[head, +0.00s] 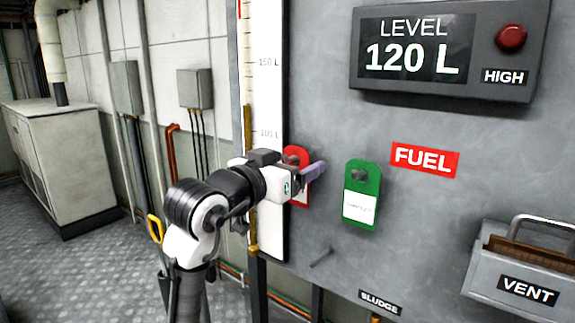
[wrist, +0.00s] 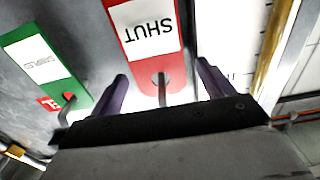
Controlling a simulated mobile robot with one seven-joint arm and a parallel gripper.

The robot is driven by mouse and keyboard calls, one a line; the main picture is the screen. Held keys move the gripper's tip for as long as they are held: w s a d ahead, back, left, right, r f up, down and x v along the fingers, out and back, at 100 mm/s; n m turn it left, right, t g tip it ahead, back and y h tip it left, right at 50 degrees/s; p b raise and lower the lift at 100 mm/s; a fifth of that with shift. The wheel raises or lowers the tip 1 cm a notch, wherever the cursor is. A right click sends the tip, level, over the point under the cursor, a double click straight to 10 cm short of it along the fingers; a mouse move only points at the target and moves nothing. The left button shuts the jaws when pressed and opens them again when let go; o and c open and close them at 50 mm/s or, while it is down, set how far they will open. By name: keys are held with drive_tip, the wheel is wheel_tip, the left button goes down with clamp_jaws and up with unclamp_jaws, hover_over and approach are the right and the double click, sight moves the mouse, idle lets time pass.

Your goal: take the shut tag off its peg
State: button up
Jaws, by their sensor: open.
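The red shut tag (head: 297,154) hangs on the grey panel, mostly hidden behind my gripper (head: 316,171) in the head view. In the wrist view the tag (wrist: 146,31) appears upside down, with "SHUT" on its white label. Its peg (wrist: 161,88) shows at the tag's holed end, near my gripper. My gripper (wrist: 163,72) is open, with one purple finger on each side of the peg end of the tag. I cannot tell whether either finger touches the tag.
A green tag (head: 362,193) hangs on its own peg to the right; it also shows in the wrist view (wrist: 42,60). A level gauge (head: 262,110) stands close left. The vent box (head: 515,270) juts out lower right. An empty peg (head: 321,259) sits below.

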drive_tip(key=shift+c, duration=0.4)
drive_tip(key=c, duration=1)
drive_tip(key=shift+r, duration=0.15)
drive_tip(key=shift+r+p, duration=0.45)
drive_tip(key=shift+p, duration=0.1)
drive_tip(key=shift+s+a, duration=0.3)
drive_tip(key=shift+s, duration=0.05)
drive_tip(key=shift+v, duration=1)
drive_tip(key=shift+s+a+r, duration=0.15)
drive_tip(key=shift+s+r, duration=0.05)
